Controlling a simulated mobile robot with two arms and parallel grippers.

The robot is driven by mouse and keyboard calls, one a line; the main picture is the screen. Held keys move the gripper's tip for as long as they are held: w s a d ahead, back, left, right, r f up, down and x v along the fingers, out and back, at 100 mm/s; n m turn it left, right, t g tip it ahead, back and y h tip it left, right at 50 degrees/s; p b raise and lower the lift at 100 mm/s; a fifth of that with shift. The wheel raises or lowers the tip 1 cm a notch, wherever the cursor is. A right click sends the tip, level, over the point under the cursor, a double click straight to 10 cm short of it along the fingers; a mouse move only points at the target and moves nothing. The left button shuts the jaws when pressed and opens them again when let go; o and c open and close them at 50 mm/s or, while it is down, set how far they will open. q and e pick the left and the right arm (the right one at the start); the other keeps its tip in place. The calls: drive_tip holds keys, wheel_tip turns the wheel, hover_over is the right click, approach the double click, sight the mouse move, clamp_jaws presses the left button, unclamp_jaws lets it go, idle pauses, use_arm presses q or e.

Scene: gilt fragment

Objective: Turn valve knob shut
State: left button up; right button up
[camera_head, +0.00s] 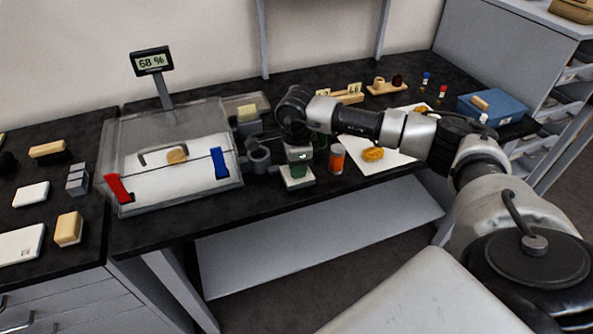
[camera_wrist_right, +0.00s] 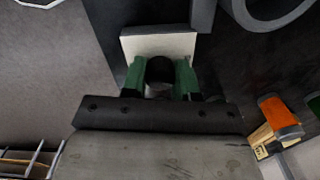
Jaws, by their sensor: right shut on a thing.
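My right gripper (camera_head: 299,170) points down over the black bench, just right of the clear chamber. In the right wrist view, its two green fingers (camera_wrist_right: 160,78) stand on either side of a small dark round knob (camera_wrist_right: 160,68) and are shut on it. The knob sits over a pale square base (camera_wrist_right: 158,44), which also shows under the fingers in the head view (camera_head: 297,183). The fingers and wrist hide most of the knob, so its turn angle cannot be read. My left gripper is not in view.
The clear chamber (camera_head: 225,182) with red and blue clips stands left, with a display reading 68 % (camera_head: 152,62) behind it. A grey ring-shaped part (camera_head: 258,157) is close beside the gripper. An orange jar (camera_head: 337,158) stands close on the right, before a white sheet (camera_head: 365,163).

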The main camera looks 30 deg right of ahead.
drive_tip(key=shift+n+b, duration=0.95)
drive_tip(key=shift+n, duration=0.95)
drive_tip(key=o, duration=0.9)
drive_tip(key=shift+r, duration=0.1)
wheel_tip(320, 180, up, 11)
drive_tip(key=shift+f+b, duration=0.15)
drive_tip(key=shift+b, duration=0.4)
